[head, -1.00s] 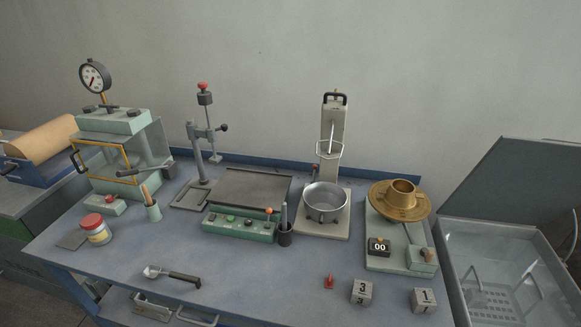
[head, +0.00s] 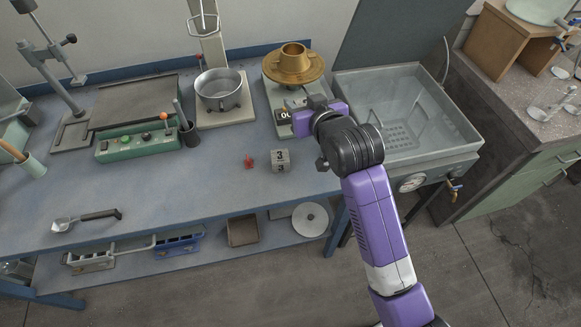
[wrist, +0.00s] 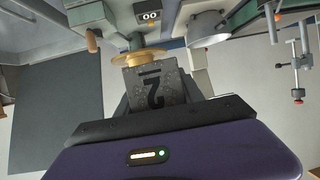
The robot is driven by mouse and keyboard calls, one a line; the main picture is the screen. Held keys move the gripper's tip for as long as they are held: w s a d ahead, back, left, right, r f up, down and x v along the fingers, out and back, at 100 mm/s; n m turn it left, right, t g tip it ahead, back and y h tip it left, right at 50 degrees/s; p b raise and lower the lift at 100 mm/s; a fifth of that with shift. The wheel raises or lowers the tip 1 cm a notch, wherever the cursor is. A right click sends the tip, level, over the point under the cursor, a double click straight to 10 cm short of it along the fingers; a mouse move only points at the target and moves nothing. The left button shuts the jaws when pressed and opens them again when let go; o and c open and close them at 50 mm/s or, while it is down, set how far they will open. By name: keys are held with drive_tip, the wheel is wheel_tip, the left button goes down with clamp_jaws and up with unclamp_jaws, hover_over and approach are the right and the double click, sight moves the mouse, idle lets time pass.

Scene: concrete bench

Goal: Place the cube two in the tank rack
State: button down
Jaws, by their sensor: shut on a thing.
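My gripper (head: 305,116) is at the right end of the bench, in front of the brass-topped balance and left of the tank. In the wrist view my gripper (wrist: 157,98) is shut on a grey cube (wrist: 151,90) marked with an underlined 2, upside down in the picture. The cube is hidden or too small to tell in the head view. The tank rack (head: 398,136) is a perforated plate on the floor of the open grey tank (head: 432,157), to the right of my gripper. My wrist partly covers the tank's left edge.
A cube marked 3 (head: 280,161) and a small red piece (head: 249,161) stand on the bench (head: 190,195). The balance (head: 293,65) stands behind my gripper, with a steel pot (head: 222,90) to its left. The tank's raised lid (head: 400,35) stands behind it.

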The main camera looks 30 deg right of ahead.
wheel_tip(320, 180, up, 4)
hover_over(308, 152)
drive_tip(key=w, duration=0.1)
drive_tip(key=shift+m+h, duration=0.5)
drive_tip(key=shift+h, duration=0.1)
drive_tip(key=f, duration=1.4)
drive_tip(key=s+f+b, duration=0.1)
drive_tip(key=f, duration=0.6)
drive_tip(key=shift+f, duration=0.35)
drive_tip(key=shift+f, duration=0.15)
drive_tip(key=c, duration=1)
unclamp_jaws()
drive_tip(key=shift+c, duration=0.2)
